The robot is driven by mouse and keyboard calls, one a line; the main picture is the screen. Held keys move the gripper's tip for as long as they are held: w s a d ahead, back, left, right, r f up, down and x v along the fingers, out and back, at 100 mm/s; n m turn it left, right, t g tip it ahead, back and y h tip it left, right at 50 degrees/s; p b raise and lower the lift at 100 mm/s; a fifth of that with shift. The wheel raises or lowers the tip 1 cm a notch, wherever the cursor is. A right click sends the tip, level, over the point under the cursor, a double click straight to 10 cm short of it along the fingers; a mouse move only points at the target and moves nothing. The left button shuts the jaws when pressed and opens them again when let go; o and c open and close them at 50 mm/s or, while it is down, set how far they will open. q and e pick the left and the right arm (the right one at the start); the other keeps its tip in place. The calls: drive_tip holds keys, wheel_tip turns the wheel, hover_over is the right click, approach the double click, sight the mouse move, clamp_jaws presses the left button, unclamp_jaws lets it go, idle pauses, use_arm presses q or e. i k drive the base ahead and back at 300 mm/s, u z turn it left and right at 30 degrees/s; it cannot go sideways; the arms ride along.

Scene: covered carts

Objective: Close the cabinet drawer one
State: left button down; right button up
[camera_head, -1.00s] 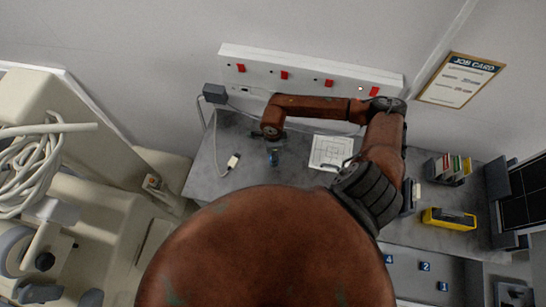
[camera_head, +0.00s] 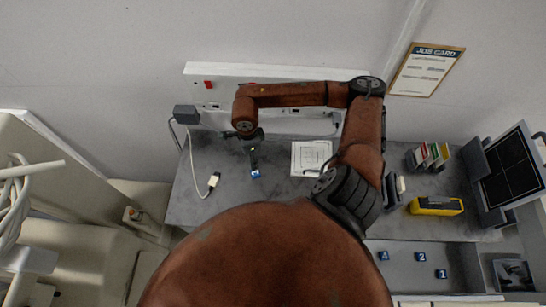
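A grey recessed tray or open drawer (camera_head: 405,278) lies at the lower right, below the desk edge. It holds small blue numbered blocks, among them one marked 2 (camera_head: 420,257). I cannot tell whether this is drawer one; no drawer label is readable. My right gripper (camera_head: 254,163) points down over the left part of the desk, with a small blue block (camera_head: 255,174) by its fingertips. Its fingers are too small and dark to tell whether they are apart or touching the block. My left gripper is not in view. My own large arm link hides the lower middle.
The grey desk (camera_head: 190,205) carries a white paper sheet (camera_head: 311,157), a cable plug (camera_head: 214,180), a yellow case (camera_head: 436,205) and a file rack (camera_head: 430,157). A dark panel (camera_head: 511,165) stands at the right. Pale machinery (camera_head: 75,240) fills the left.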

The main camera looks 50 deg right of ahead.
sight(403, 275)
drive_tip(key=k, duration=1.9)
